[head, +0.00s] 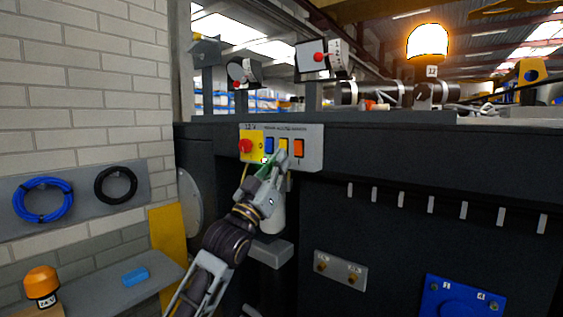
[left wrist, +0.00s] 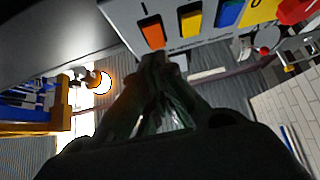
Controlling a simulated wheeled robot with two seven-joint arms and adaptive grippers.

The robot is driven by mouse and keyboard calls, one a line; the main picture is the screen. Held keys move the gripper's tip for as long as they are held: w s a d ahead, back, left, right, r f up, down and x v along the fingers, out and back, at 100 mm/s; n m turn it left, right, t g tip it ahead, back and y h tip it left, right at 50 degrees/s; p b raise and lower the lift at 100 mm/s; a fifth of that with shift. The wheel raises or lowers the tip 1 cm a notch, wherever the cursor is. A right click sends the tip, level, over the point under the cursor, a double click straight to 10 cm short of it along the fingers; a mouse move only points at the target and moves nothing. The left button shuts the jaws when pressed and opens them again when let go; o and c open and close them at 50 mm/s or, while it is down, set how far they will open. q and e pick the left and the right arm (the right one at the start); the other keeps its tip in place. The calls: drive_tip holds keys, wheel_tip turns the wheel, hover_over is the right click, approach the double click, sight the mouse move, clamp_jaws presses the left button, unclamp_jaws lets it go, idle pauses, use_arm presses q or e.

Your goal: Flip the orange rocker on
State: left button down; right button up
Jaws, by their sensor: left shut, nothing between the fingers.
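The orange rocker (head: 299,148) is at the right end of a light grey switch panel (head: 314,137) on the dark chassis. In the left wrist view the orange rocker (left wrist: 152,34) is just beyond my fingertips. My left gripper (head: 280,158) is shut and empty, in front of the panel by the yellow rocker (head: 284,145). In the left wrist view the left gripper (left wrist: 157,62) points at the lower end of the orange rocker; I cannot tell whether it touches. The right gripper is in neither view.
A blue rocker (head: 269,145) and a red knob (head: 246,146) on a yellow plate sit left on the panel. An orange beacon (head: 427,42) glows at the top right. A grey bench (head: 112,283) stands at lower left. A plate with two fittings (head: 340,270) is below the panel.

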use_arm(q)
drive_tip(key=s+a+f+b, duration=0.3)
drive_tip(key=s+f, duration=0.1)
drive_tip(key=f, duration=0.3)
drive_tip(key=shift+s+f, duration=0.15)
drive_tip(key=shift+f, duration=0.15)
drive_tip(key=shift+a+m, duration=0.1)
drive_tip(key=shift+m, duration=0.2)
idle(0.4)
